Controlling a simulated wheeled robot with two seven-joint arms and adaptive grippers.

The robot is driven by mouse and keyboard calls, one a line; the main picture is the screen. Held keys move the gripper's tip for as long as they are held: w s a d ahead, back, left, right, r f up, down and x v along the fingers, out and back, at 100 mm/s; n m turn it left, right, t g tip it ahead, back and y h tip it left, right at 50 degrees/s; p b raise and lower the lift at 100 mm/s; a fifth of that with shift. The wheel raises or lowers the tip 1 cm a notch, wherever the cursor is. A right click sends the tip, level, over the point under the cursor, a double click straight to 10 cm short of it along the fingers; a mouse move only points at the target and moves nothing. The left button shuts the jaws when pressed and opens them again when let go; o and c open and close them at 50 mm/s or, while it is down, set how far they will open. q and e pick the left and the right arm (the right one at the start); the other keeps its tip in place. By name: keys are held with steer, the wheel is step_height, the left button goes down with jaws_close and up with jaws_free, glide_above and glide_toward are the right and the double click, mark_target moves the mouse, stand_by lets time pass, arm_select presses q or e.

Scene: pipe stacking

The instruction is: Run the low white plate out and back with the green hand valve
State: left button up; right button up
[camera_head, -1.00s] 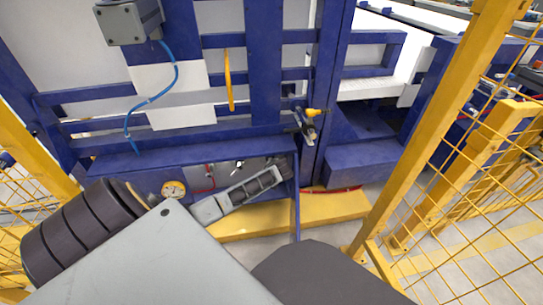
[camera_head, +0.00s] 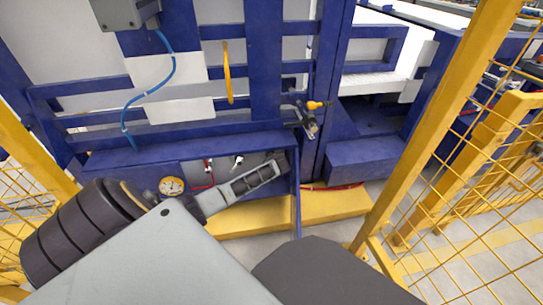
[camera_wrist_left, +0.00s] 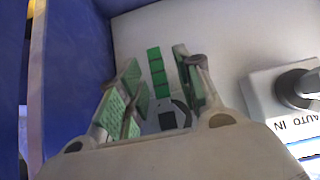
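In the left wrist view my left gripper (camera_wrist_left: 158,92) is open, with green pads on its fingers. A green strip, which looks like the lever of the green hand valve (camera_wrist_left: 157,72), stands between the fingers, with gaps on both sides. A grey fitting (camera_wrist_left: 166,120) is below it. In the head view my left arm reaches to the recess under the blue frame; its gripper (camera_head: 283,160) is small and dark there, and no green valve shows. Several white plates show; a low one (camera_head: 172,121) is on the left cabinet, but I cannot tell which is the task's. My right gripper is out of view.
A white box with a black knob (camera_wrist_left: 298,88) is close right of the fingers. A gauge (camera_head: 171,186) and a red-handled valve (camera_head: 208,166) are in the recess. A blue post (camera_head: 296,205) stands beside my arm. Yellow mesh fencing (camera_head: 460,190) closes the right.

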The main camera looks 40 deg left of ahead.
arm_select(q)
steer(key=shift+c, duration=0.4)
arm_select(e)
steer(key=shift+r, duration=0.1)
arm_select(q)
steer(key=c, duration=0.5)
jaws_close()
steer(key=shift+f, duration=0.1)
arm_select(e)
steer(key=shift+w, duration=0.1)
